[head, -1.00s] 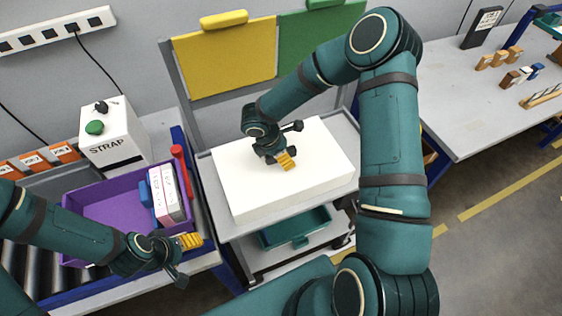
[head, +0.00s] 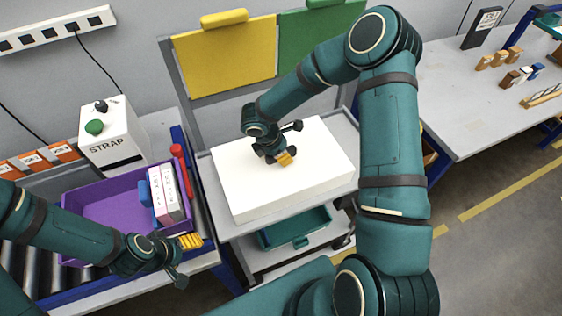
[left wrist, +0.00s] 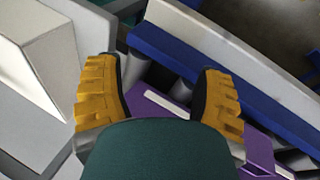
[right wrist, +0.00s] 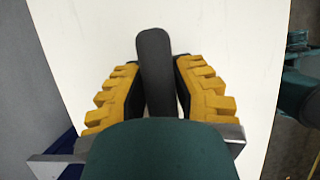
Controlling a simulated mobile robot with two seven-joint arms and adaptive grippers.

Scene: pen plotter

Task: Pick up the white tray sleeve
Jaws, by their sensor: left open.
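The white tray sleeve (head: 310,170) is a big flat white box lying on top of the grey cart. It fills much of the right wrist view (right wrist: 80,50). A dark upright grip (right wrist: 155,70) stands on it between the fingers of my right gripper (right wrist: 160,85). The yellow fingers lie close against both sides of the grip, and in the head view my right gripper (head: 287,158) is down at the sleeve's top.
The cart (head: 222,228) has a lower shelf with a teal bin (head: 290,230). Yellow (head: 225,60) and green (head: 315,40) panels stand behind it. A white STRAP box (head: 112,135) stands left. A grey table (head: 450,110) with small blocks stands right.

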